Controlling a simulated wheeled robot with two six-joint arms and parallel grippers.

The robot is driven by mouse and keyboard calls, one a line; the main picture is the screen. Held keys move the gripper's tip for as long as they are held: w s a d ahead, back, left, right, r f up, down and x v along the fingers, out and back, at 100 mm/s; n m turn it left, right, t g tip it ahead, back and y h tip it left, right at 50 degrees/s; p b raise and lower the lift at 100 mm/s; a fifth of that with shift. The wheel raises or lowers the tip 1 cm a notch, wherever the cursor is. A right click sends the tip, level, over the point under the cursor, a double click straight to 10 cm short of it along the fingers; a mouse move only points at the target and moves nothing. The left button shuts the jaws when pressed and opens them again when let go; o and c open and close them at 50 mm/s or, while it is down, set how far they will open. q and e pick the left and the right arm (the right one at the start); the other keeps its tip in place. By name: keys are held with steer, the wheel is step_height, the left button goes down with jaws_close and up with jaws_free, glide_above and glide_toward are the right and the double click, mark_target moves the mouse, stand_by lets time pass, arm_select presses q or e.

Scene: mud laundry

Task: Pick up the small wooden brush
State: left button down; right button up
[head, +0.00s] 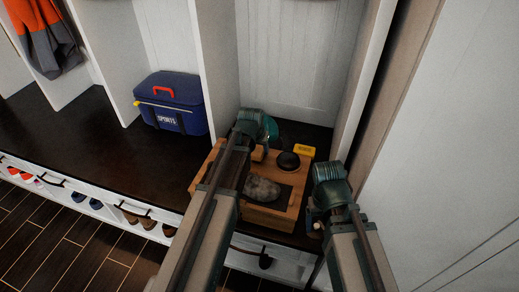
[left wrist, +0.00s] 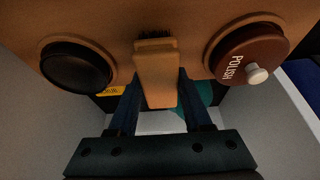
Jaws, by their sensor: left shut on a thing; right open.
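The small wooden brush (left wrist: 155,75) has a pale wooden body and dark bristles at its far end. In the left wrist view it lies between the fingers of my left gripper (left wrist: 158,95), which is shut on it. It is over or against the wooden box (left wrist: 110,22); I cannot tell whether it still touches. In the head view my left gripper (head: 257,138) is above the back of the box (head: 265,217), and the brush is mostly hidden by my arm. My right gripper (head: 314,217) is low at the box's right front, open, its fingers largely hidden.
The box holds a black round tin (head: 288,161), a red-brown polish tin (left wrist: 245,52) and a grey lump on a dark pad (head: 262,188). A yellow item (head: 304,150) lies behind it. White partitions flank the cubby. A blue sports bag (head: 170,102) stands left; the bench between is clear.

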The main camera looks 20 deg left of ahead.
mark_target(260, 147)
arm_select(q)
step_height(260, 147, up, 10)
steer(key=p, duration=1)
steer(key=shift+r, duration=0.15)
arm_select(e)
step_height(260, 147, up, 10)
